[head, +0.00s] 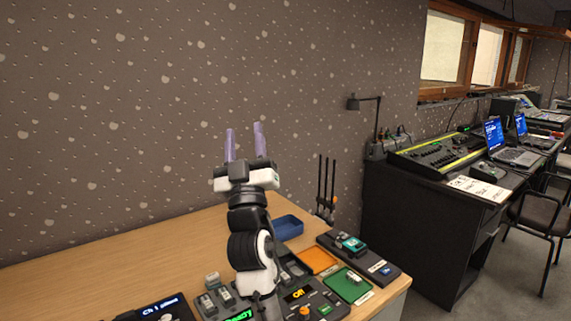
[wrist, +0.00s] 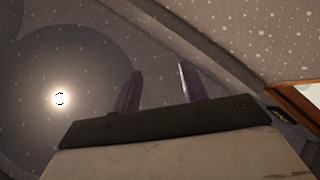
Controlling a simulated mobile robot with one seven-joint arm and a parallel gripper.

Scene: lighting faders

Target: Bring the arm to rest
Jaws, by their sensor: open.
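My gripper (head: 246,143) is raised above the wooden table, with its two purple fingers pointing up and spread apart. Nothing is between them. In the wrist view my gripper (wrist: 158,88) shows the same two fingers apart, with ceiling and wall behind them. My arm stands upright over the middle of the control gear and hides part of it.
On the table (head: 120,263) are a lit control panel (head: 300,296), a blue tray (head: 287,227), an orange mat (head: 316,261), a green mat (head: 346,286) and a dark board (head: 358,258). A black desk (head: 415,215) with a mixing console stands at right. The table's left is bare.

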